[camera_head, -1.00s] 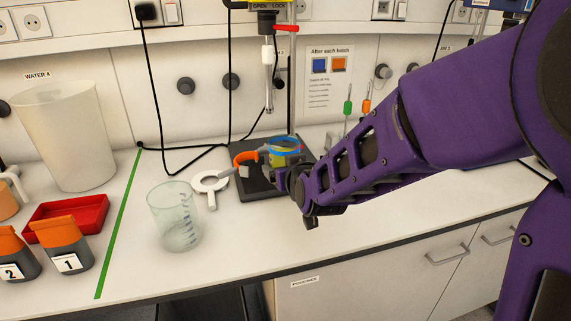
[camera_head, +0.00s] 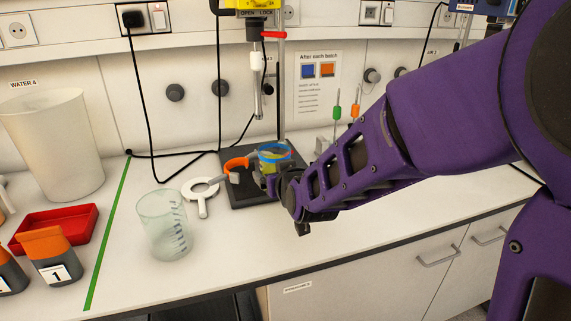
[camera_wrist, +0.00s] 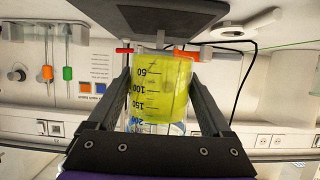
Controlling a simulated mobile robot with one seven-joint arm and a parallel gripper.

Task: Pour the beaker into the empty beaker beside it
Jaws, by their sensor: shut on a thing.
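A beaker of yellow liquid (camera_head: 275,158) with a blue rim is at the dark square plate (camera_head: 252,194) in the head view. My gripper (camera_wrist: 163,92) is shut on it, with one finger along each side. In the wrist view, which looks upside down, the yellow beaker (camera_wrist: 162,90) fills the middle and shows its volume marks. I cannot tell whether its base touches the plate. The empty clear beaker (camera_head: 163,226) stands upright on the white counter, left of the plate and apart from my gripper.
A white ring with a handle (camera_head: 201,193) lies between the empty beaker and the plate. A stirrer rod (camera_head: 257,75) hangs above. A red tray (camera_head: 60,228), orange-topped containers (camera_head: 50,258) and a large jug (camera_head: 55,140) are left.

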